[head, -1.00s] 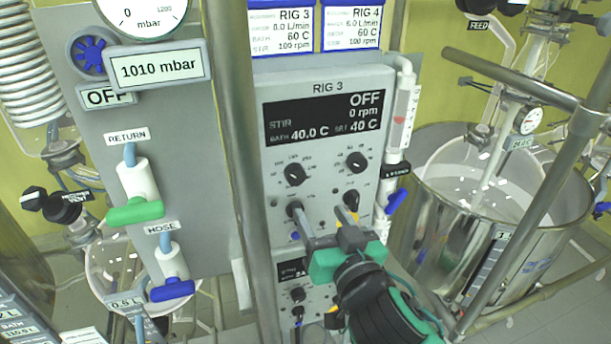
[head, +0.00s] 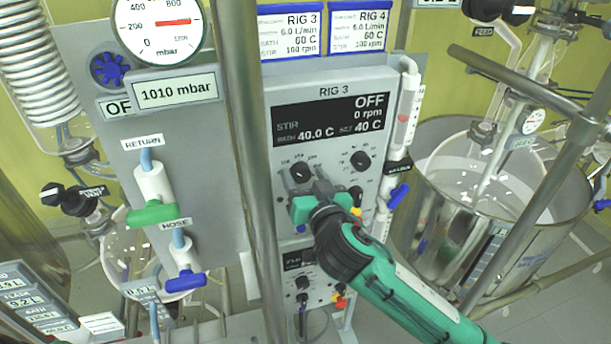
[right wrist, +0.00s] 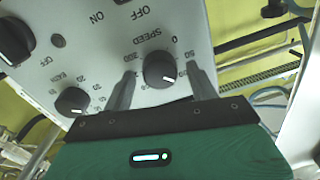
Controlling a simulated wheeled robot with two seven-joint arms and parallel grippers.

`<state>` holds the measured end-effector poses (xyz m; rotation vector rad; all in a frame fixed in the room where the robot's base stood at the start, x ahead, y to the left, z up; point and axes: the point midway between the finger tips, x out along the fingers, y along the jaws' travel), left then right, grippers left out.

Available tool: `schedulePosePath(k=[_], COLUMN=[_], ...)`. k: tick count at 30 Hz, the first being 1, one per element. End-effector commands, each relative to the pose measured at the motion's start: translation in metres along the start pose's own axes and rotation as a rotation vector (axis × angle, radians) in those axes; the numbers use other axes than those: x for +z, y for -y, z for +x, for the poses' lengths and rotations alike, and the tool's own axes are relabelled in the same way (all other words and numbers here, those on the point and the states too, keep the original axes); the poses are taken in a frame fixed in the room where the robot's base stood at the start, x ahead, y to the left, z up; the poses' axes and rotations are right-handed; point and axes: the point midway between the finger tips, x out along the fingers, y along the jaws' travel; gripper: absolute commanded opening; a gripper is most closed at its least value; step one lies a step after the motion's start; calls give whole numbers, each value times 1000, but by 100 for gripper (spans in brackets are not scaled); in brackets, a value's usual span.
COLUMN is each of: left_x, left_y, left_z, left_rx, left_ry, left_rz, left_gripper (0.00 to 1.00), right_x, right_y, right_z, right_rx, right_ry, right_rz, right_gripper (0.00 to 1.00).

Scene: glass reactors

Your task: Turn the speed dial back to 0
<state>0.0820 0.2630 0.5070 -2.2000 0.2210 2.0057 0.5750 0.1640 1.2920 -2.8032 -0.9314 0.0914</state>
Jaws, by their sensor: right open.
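The speed dial (right wrist: 160,70) is a black round knob on the grey RIG 3 panel (head: 335,95). Its white mark points down and to the right in the right wrist view, away from the printed 0. In the head view it is the upper left knob (head: 300,171). My right gripper (right wrist: 163,84) is open, with one finger on each side of the dial; I cannot tell whether they touch it. The display (head: 335,117) reads OFF, 0 rpm. My left gripper is not in view.
The bath knob (right wrist: 72,100) is close to one finger. A switch knob (right wrist: 12,42) is farther along the panel. A vertical steel post (head: 245,150) stands left of the panel. A steel vessel (head: 430,215) stands to the right.

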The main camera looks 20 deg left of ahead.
Motion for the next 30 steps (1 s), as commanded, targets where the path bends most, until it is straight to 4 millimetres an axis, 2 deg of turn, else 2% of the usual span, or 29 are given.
schedulePosePath(k=[3, 4, 10, 20, 30], left_x=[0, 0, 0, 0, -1], left_y=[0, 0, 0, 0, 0], left_z=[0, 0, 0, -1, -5], left_rx=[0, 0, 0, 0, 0], left_ry=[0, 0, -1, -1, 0], left_rz=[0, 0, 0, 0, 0], left_gripper=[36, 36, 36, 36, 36], right_x=[0, 0, 0, 0, 0], right_y=[0, 0, 0, 0, 1], right_z=[0, 0, 0, 0, 0], right_rx=[0, 0, 0, 0, 2], right_ry=[0, 0, 0, 2, 13], right_rz=[0, 0, 0, -35, -249], right_gripper=[59, 55, 15, 14, 14])
